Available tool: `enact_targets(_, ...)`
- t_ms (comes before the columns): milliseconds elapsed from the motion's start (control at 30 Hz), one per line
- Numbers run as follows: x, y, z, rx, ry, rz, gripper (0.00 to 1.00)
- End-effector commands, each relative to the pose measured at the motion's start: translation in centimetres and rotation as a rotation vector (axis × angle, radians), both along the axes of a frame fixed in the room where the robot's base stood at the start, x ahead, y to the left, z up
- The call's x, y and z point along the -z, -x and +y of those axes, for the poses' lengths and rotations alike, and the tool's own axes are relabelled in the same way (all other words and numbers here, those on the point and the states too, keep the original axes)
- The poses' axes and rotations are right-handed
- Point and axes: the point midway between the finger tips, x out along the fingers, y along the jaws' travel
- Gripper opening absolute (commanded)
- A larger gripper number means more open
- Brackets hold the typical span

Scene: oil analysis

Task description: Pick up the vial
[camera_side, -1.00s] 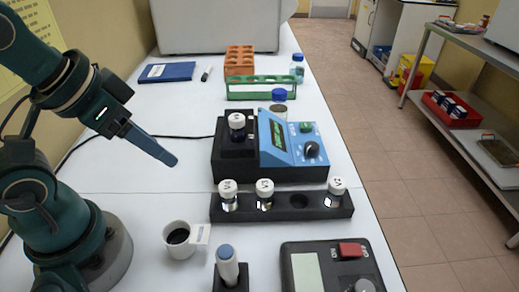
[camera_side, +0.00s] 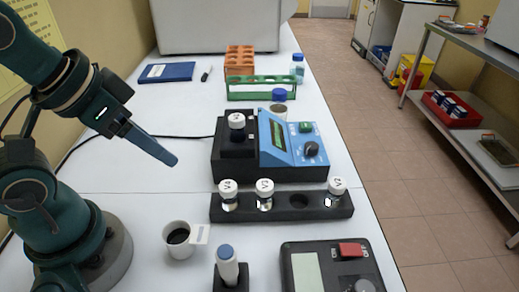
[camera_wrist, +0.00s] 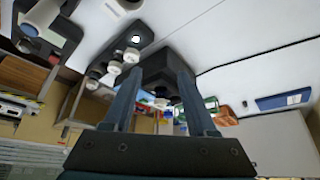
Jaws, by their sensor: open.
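White-capped glass vials stand upright in the black rack: one at the left end (camera_side: 228,195), one beside it (camera_side: 264,195) and one at the right end (camera_side: 336,192). A slot (camera_side: 299,200) between the last two is empty. Another white-capped vial (camera_side: 237,127) stands in the black well of the blue meter. The frames do not tell which is the task's vial. My gripper (camera_side: 170,160) hangs in the air left of the meter, apart from all vials. In the wrist view its two fingers (camera_wrist: 155,72) are spread with nothing held between them.
The blue meter (camera_side: 292,140) stands behind the black rack (camera_side: 281,207). A white cup (camera_side: 177,240) of dark liquid, a pen-like tool in a stand (camera_side: 228,266) and a grey device (camera_side: 330,268) are in front. Green (camera_side: 260,88) and orange racks (camera_side: 240,60) stand at the back.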

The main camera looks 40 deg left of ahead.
Motion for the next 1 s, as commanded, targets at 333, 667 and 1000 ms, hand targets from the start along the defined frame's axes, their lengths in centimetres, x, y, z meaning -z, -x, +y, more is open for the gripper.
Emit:
enact_targets(333,0.0,0.0,0.0,0.0,0.0,0.0,0.74)
enact_targets(667,-2.7,-0.8,0.0,-0.07,0.036,0.018,0.74)
enact_targets(1000,-7.0,-7.5,0.3,-0.207,0.084,0.173,0.74)
